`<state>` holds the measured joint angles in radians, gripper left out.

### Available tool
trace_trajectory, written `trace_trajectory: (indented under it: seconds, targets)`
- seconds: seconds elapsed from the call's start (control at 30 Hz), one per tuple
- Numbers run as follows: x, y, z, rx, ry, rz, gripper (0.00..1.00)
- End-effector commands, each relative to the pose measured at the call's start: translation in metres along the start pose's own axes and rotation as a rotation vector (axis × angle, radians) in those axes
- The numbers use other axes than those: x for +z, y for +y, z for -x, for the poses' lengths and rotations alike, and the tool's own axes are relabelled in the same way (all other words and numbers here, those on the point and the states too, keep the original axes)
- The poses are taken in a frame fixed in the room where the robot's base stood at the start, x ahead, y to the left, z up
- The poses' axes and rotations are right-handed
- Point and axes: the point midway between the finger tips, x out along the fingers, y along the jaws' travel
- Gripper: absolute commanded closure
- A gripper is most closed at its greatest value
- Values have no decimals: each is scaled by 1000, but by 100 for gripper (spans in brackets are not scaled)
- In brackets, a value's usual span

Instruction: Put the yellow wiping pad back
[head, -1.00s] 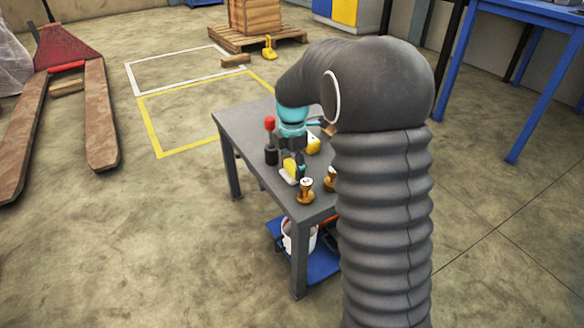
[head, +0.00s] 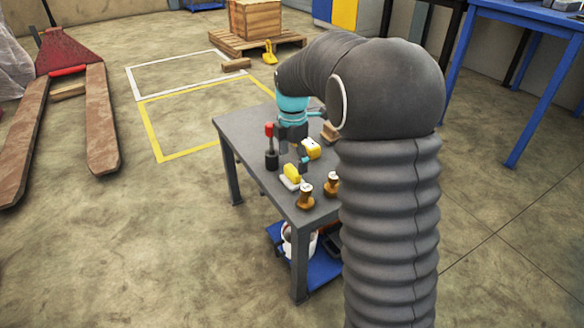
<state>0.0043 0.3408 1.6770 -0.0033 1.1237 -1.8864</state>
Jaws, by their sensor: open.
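The yellow wiping pad (head: 292,173) lies on a small white base (head: 288,184) near the left side of the grey table (head: 239,123). It is too small to tell how it sits on the base.
A red-topped dark holder (head: 271,158) stands left of my gripper. A yellow-and-white item (head: 312,148) lies to its right. Two brass-coloured pieces (head: 305,197) stand near the front edge. My arm hides the table's right side.

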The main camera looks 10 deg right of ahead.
Motion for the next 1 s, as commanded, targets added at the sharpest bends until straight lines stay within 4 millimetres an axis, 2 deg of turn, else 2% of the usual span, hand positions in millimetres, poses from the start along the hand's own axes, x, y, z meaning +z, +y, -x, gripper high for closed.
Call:
trace_trajectory:
  seconds: [0.03,0.23,0.57,0.67,0.77,1.0]
  targets:
    - [0,1,14,4,-1,0,13]
    - [0,0,49,2,-1,0,13]
    - [-2,-4,77,9,-3,-25,13]
    - [-6,-19,88,33,-8,-112,13]
    - [-14,-43,104,75,-13,-263,13]
    - [-38,-115,129,194,9,-701,13]
